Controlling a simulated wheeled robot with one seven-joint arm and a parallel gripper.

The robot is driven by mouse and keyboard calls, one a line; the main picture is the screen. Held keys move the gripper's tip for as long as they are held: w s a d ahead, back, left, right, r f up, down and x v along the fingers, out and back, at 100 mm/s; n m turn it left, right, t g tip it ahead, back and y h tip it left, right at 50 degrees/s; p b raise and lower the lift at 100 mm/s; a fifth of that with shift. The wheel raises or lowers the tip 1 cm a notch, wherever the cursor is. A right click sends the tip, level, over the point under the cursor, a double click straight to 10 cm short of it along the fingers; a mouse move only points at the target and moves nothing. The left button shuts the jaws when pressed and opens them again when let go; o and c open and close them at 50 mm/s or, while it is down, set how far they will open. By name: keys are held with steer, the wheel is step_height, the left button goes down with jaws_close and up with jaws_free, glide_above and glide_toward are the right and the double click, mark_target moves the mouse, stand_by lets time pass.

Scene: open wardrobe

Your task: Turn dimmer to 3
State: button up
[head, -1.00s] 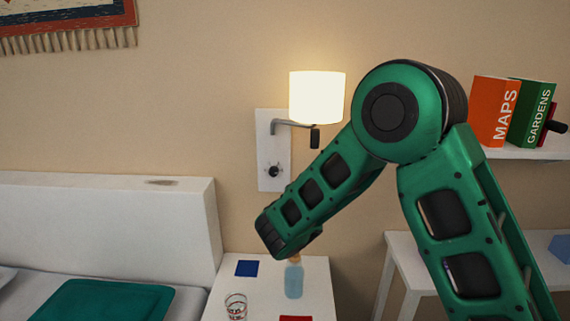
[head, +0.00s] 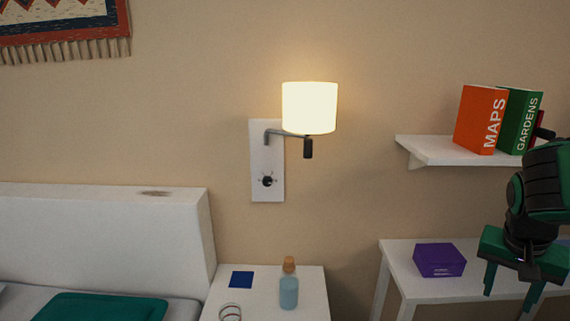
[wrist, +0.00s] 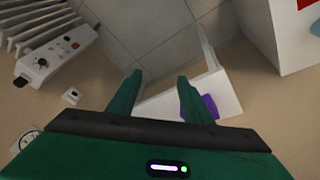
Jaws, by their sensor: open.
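The dimmer is a small dark round knob (head: 267,181) with marks around it, low on a white wall plate (head: 267,145) in the head view. The marks are too small to read. A wall lamp with a lit cream shade (head: 309,108) is mounted on the same plate. My gripper (head: 511,288) is at the right edge, well away from the knob, over the white side table. Its fingers point down, open and empty. In the wrist view, the open fingers (wrist: 159,80) show above the table and floor, and I cannot identify the dimmer there.
A purple box (head: 439,260) sits on the white table (head: 400,256) near my gripper. A shelf (head: 440,150) with orange and green books is above. A corked bottle (head: 289,288) stands on the bedside table below the lamp. A ribbed white unit with a knob (wrist: 42,62) shows in the wrist view.

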steer(key=s+a+n+y, duration=0.1)
steer(key=s+a, duration=0.1)
steer(key=s, duration=0.4)
steer(key=s+a+n+g+y, duration=0.1)
steer(key=s+a+n+y, duration=0.1)
steer(key=s, duration=0.4)
steer(key=shift+s+a+f+g, duration=0.2)
steer(key=shift+s+a+g, duration=0.05)
steer(key=shift+s+g, duration=0.05)
steer(key=shift+w+f, duration=0.25)
steer(key=shift+w, duration=0.4)
stand_by(0.3)
